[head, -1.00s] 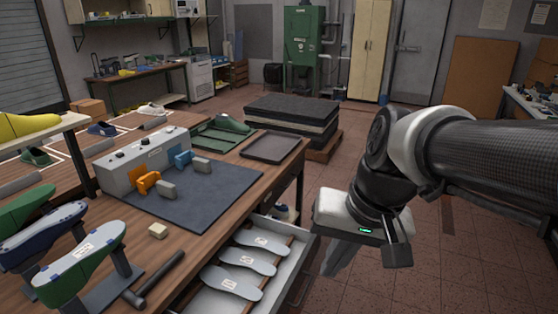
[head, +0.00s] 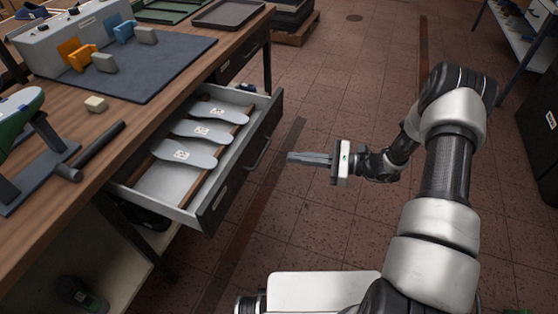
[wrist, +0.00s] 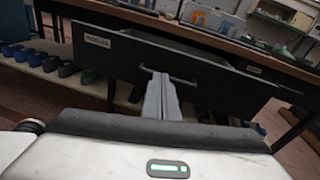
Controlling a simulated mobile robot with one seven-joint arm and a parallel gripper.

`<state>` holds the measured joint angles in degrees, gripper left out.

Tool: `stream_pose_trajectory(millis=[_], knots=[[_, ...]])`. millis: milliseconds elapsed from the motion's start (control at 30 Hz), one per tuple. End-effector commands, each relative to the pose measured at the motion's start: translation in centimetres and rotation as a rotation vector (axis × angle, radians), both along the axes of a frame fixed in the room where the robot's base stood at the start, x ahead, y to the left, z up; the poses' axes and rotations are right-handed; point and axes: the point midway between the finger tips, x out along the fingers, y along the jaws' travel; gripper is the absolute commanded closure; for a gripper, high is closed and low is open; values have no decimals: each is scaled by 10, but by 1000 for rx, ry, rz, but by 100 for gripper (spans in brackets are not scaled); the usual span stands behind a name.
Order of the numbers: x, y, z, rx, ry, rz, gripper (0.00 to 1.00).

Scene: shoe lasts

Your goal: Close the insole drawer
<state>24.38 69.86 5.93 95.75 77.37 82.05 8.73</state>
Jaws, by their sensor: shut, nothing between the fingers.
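The insole drawer (head: 170,182) stands open under the wooden workbench, with several grey insoles (head: 203,130) lying in it beside wooden dividers. Its dark front and bar handle (head: 259,153) face my gripper (head: 291,158). My gripper is shut and empty, to the right of the drawer front, its fingers pointing at it, with a gap showing in the head view. In the wrist view the drawer front (wrist: 215,76) spans the picture, with a label at its left. The shut fingertips (wrist: 160,76) show in front of the handle; I cannot tell the exact distance there.
The workbench (head: 62,110) carries a blue-grey mat (head: 165,70), a grey box with switches (head: 60,45), a hammer (head: 90,150) and a shoe last. Shoes stand on a shelf below. The tiled floor right of the drawer is clear.

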Motion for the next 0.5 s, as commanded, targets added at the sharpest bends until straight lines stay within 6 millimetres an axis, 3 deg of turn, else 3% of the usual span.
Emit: stream_pose_trajectory(millis=[33,167,367,500], knots=[[2,-3,-26,40,31,-42,100],[7,-8,-54,105,74,-118,100],[12,-1,-61,126,86,-142,100],[19,21,-61,125,86,-138,100]])
